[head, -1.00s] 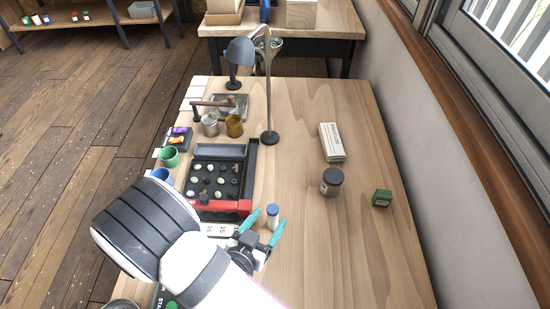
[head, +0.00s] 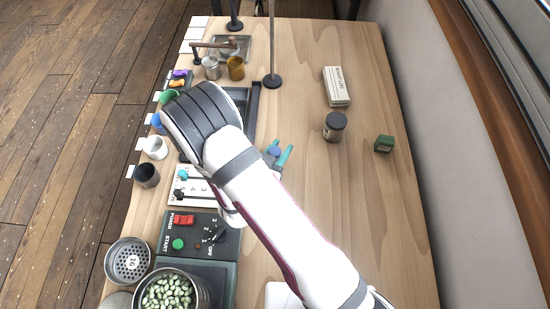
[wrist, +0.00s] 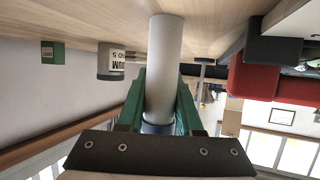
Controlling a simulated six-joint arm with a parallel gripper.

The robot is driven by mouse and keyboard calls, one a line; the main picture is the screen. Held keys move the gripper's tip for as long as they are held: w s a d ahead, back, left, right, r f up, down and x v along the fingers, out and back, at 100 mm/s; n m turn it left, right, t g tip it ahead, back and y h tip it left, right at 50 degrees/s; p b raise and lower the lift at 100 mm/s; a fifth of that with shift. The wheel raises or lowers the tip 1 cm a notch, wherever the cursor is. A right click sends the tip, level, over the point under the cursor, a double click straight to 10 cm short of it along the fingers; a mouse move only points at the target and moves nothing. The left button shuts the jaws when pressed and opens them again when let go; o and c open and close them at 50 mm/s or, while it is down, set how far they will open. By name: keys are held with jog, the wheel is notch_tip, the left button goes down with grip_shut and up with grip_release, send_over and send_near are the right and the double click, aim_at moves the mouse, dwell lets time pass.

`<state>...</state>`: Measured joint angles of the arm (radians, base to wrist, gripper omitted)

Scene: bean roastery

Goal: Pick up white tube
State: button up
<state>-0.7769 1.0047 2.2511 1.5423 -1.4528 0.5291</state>
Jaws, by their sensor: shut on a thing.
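The white tube (wrist: 165,65) with a blue cap stands out between the fingers in the wrist view, its cap end nearest my palm. In the head view only its blue cap (head: 274,151) shows clearly, between the teal fingers. My gripper (head: 279,154) is shut on the tube, with a green finger on each side of it in the wrist view (wrist: 161,90). My arm hides much of the area left of the gripper. I cannot tell whether the tube's far end touches the table.
A dark jar (head: 334,127), a labelled pale box (head: 337,86) and a small green box (head: 384,144) stand on the right. A lamp base (head: 272,82) is at the back. A control panel (head: 205,243) and a pot of beans (head: 168,291) are front left. The right-front table is clear.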

grip_shut()
jog(key=shift+r, duration=0.1)
